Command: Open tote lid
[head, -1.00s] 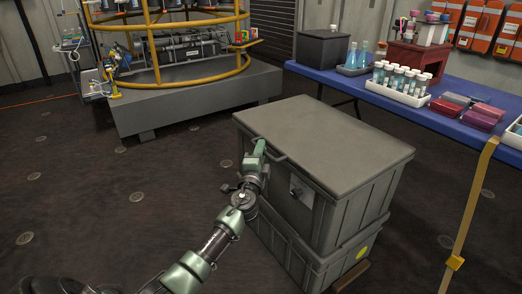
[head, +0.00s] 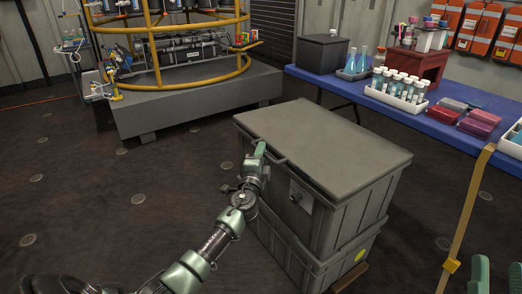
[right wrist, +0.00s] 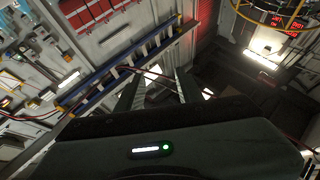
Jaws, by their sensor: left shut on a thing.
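The grey tote (head: 338,222) stands on the floor in the middle of the head view, on top of another grey tote (head: 290,258). Its flat lid (head: 325,145) lies closed on it, with a small handle at the front left edge. My left gripper (head: 259,151) is shut on the lid's handle (head: 277,160); its fingertips partly hide it. My right gripper (head: 497,276) shows at the lower right corner, fingers apart and empty, away from the tote. In the right wrist view its fingers (right wrist: 159,90) are spread with nothing between them.
A blue table (head: 430,122) with a vial rack (head: 397,92), flasks, coloured boxes and a dark bin (head: 322,52) stands behind and right of the tote. A yellow-railed frame sits on a grey plinth (head: 195,105) at the back left. Floor left of the tote is clear.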

